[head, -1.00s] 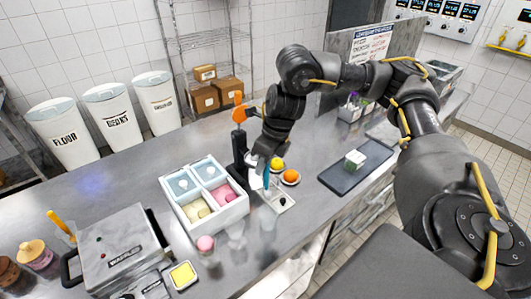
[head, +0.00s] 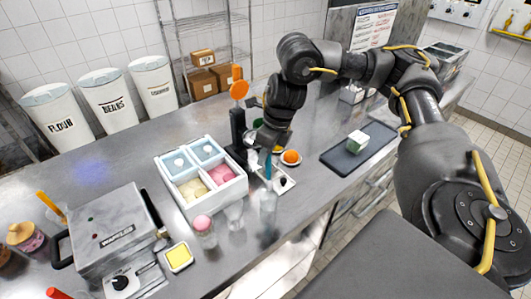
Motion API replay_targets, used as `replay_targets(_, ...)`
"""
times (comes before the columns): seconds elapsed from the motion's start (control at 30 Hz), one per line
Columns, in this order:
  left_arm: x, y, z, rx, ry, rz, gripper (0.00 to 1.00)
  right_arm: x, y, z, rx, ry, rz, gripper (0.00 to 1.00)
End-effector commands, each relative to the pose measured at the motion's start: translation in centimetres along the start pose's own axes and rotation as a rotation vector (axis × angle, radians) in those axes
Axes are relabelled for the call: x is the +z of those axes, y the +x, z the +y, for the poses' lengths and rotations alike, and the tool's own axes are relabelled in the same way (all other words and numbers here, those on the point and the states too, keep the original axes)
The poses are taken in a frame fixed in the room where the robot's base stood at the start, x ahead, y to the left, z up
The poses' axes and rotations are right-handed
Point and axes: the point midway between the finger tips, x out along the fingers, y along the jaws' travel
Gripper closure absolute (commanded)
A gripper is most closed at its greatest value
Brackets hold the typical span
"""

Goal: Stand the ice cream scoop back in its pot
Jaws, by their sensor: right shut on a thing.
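My right gripper (head: 267,153) reaches down over the counter, just right of the ice cream tubs. It is shut on a slim teal piece (head: 268,167), which looks like the handle of the ice cream scoop. The scoop's head is too small and hidden to make out. A clear, glass-like vessel (head: 268,203) stands just below the gripper in the picture; I cannot tell whether it is the pot, or whether the scoop touches it. My left gripper is not in view.
A white box of ice cream tubs (head: 213,202) stands left of the gripper. A black stand with an orange disc (head: 239,90) rises close behind. A clear cup (head: 234,215) stands in front.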

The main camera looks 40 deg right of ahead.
Motion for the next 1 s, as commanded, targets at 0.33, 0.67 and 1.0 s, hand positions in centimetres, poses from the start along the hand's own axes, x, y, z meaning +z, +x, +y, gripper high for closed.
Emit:
replay_targets(0.33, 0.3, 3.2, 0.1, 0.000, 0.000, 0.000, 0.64, -0.9, 4.1, -0.4, 0.002, 0.000, 0.001, 1.00)
replay_targets(0.67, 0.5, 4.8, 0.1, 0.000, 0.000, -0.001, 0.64, -1.3, 6.2, -0.6, 0.001, -0.001, -0.001, 1.00)
replay_targets(1.0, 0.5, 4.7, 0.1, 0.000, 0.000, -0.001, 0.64, -1.3, 6.2, -0.6, 0.001, -0.001, -0.001, 0.77)
